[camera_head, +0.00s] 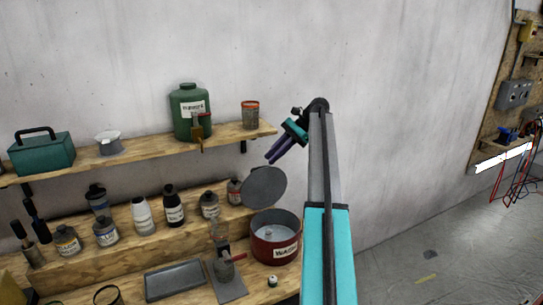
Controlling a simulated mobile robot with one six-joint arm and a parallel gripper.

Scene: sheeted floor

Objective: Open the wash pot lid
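The wash pot (262,246) is a dark red round pot with a white label, standing on the lower right end of the wooden bench. Its grey round lid (264,187) stands tilted up at the back of the pot, and the pale inside of the pot shows. My gripper (271,159), with dark purple fingers, hangs just above the raised lid's upper edge, pointing down and left. Nothing shows between the fingers. They lie close together in this view, and I cannot tell whether they are open or whether they touch the lid.
A grey tray (174,280) and a flat plate with a small red-handled device (227,270) lie left of the pot. Several bottles line the step behind. A green jug (190,112) and a tin (250,115) stand on the upper shelf. Floor at right is mostly clear.

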